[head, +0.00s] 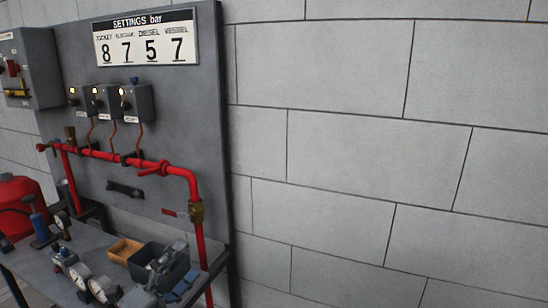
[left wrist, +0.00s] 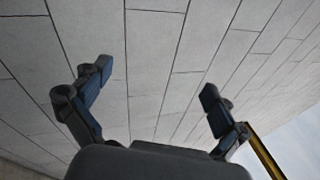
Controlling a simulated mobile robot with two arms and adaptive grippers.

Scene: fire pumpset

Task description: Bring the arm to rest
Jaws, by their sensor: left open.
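My left gripper (head: 178,270) is at the bottom of the head view, in front of the bench and overlapping a dark bin there. In the left wrist view the same gripper (left wrist: 155,80) has its two fingers spread wide. My right gripper is in neither view.
The bench (head: 30,267) holds gauges (head: 103,288), a dark bin (head: 145,254) and a tan tray (head: 122,250). Behind it stands a grey panel (head: 180,110) with red pipe (head: 180,172) and switch boxes (head: 137,102). Bare wall (head: 340,150) fills the right.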

